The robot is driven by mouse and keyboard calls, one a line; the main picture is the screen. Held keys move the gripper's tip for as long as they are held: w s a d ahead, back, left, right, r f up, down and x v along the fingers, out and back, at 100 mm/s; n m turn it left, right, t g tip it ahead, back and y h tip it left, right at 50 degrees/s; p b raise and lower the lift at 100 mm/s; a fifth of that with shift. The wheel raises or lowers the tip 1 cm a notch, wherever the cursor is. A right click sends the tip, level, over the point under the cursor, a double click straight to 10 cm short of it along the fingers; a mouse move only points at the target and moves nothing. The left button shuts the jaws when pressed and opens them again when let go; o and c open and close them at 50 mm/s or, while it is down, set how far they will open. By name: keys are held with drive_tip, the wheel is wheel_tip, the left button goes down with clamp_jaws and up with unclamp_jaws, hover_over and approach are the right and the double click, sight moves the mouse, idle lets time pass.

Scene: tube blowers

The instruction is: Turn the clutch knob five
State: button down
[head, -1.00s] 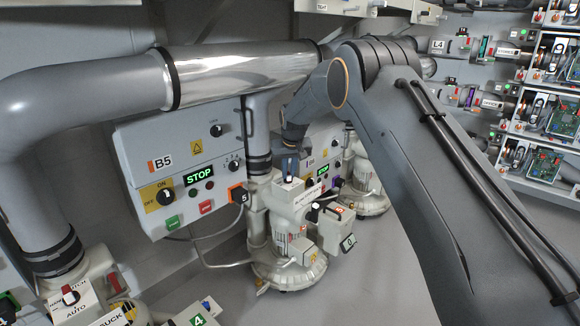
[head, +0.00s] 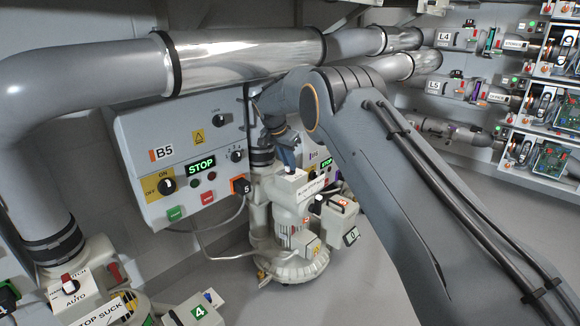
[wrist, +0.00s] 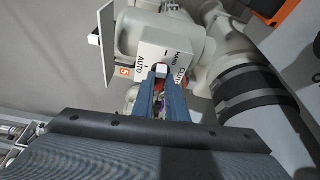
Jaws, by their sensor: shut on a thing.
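The clutch knob (wrist: 160,68) is a small pale-topped lever on the white box (wrist: 178,48) of blower five. The box carries AUTO and partly covered CLUTCH lettering, with an orange 5 tag (wrist: 124,71) beside it. My gripper (wrist: 159,82) has its blue fingers shut on the knob from above in the wrist view. In the head view my gripper (head: 288,164) comes down on top of the blower five unit (head: 290,215) and hides the knob. A little red shows between the fingers in the wrist view.
The B5 panel (head: 170,165), with a lit green STOP display (head: 201,164), stands just left of the unit. Large grey pipes (head: 90,78) run above. Another clutch unit (head: 72,290) is at the lower left. Open floor (head: 375,255) lies right of the blower.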

drive_tip(key=shift+s+f+m+g+b, duration=0.1)
drive_tip(key=shift+m+g+b, duration=0.25)
drive_tip(key=shift+m, duration=0.25)
drive_tip(key=c, duration=1.8)
unclamp_jaws()
drive_tip(key=shift+a, duration=0.1)
drive_tip(key=shift+o, duration=0.2)
drive_tip(key=shift+s+a+r, duration=0.1)
drive_tip(key=shift+s+r, duration=0.05)
drive_tip(key=shift+r, duration=0.45)
drive_tip(key=s+a+p, duration=0.3)
drive_tip(key=s+a, duration=0.4)
drive_tip(key=s, duration=0.2)
drive_tip(key=shift+s+a, duration=0.2)
drive_tip(key=shift+s, duration=0.05)
